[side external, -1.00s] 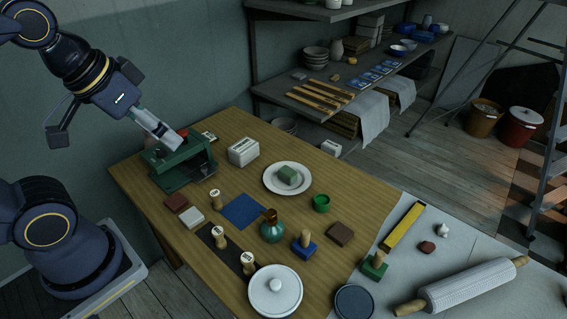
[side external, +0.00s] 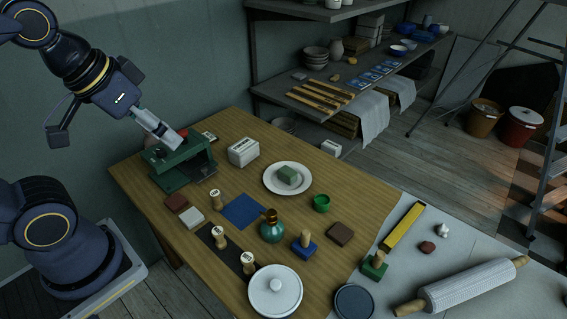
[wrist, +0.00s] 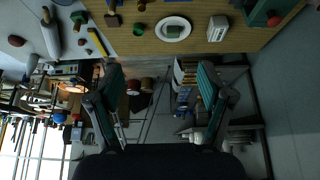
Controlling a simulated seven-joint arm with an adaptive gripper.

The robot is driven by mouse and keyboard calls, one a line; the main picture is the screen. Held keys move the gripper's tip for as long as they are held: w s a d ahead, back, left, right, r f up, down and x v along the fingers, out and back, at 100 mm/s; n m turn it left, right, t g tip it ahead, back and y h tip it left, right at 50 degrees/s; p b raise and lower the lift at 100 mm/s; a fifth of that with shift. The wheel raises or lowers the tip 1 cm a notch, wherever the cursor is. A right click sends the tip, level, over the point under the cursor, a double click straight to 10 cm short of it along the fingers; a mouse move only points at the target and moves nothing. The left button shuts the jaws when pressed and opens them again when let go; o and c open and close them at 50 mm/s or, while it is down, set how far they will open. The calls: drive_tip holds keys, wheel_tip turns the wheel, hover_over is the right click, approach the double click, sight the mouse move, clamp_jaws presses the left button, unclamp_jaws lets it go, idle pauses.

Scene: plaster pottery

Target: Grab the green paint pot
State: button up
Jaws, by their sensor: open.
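The green paint pot (side external: 321,203) is a small round green cup standing on the wooden table, right of the white plate in the side view. In the wrist view it shows small near the top edge (wrist: 139,29), left of the plate. My gripper (side external: 170,138) is over the table's far left part, close to the green metal stand and well away from the pot. In the wrist view my gripper's fingers (wrist: 161,82) are spread apart with nothing between them.
A white plate (side external: 269,188) holds a green block (side external: 287,176). A teal vase (side external: 272,232), blue stamp (side external: 304,246) and brown block (side external: 340,234) stand near the pot. The green stand (side external: 177,176) and white box (side external: 243,152) are at the back left.

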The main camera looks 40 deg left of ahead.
drive_tip(key=w+r+t, duration=0.2)
drive_tip(key=w+r, duration=0.2)
drive_tip(key=w, duration=0.1)
drive_tip(key=m+g+h, duration=0.1)
drive_tip(key=m+g, duration=0.2)
hover_over(322, 200)
drive_tip(key=s+d, duration=0.1)
drive_tip(key=s, duration=0.3)
wheel_tip(322, 200, down, 39)
drive_tip(key=shift+w, duration=0.15)
drive_tip(key=shift+a+x, duration=0.15)
drive_tip(key=shift+x, duration=1.35)
drive_tip(key=shift+a+x, duration=0.1)
drive_tip(key=shift+x, duration=1.35)
drive_tip(key=c, duration=1.3)
